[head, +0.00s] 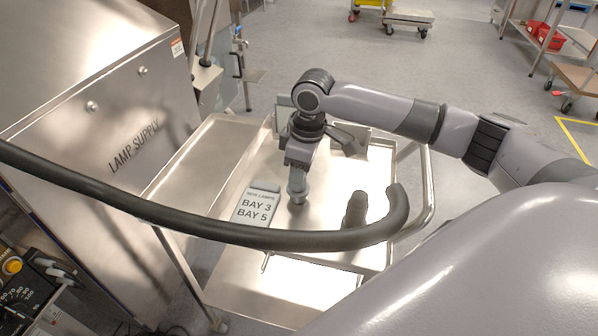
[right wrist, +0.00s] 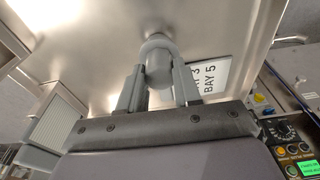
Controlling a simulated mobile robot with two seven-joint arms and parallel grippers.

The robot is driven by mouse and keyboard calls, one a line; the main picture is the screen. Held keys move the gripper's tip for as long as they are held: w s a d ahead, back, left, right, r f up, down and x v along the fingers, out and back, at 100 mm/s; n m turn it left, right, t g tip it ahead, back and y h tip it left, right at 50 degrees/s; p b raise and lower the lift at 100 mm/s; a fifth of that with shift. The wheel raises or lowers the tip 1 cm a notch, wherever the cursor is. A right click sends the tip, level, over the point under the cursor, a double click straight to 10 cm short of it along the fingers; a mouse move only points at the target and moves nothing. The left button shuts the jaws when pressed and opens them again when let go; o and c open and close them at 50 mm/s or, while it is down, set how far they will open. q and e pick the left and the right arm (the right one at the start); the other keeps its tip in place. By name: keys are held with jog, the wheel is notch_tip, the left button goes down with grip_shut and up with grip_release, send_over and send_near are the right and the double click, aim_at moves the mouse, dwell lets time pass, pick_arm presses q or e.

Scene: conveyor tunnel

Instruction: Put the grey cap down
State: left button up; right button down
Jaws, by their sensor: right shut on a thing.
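My right gripper (head: 297,176) points down over the steel trolley tray (head: 240,140), shut on the grey cap (head: 297,196). In the right wrist view the grey cap (right wrist: 158,66) is a rounded grey piece between the two fingers of my right gripper (right wrist: 158,85). Its lower end is close to the tray surface; I cannot tell whether it touches. The fingers hide part of its sides. My left gripper is not in view.
A sign reading "BAY 3 BAY 5" (head: 257,207) lies left of the cap. A dark grey upright piece (head: 355,210) stands to the right. A thick black hose (head: 230,233) crosses in front. The lamp supply cabinet (head: 100,90) is at left. Bare tray surrounds the cap.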

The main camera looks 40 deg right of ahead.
jog(key=shift+f, duration=0.1)
jog(key=c, duration=0.8)
grip_release()
jog(key=r, duration=0.8)
jog(key=s+d+r+p, duration=0.1)
jog(key=r, duration=0.3)
jog(key=shift+s+r, duration=0.1)
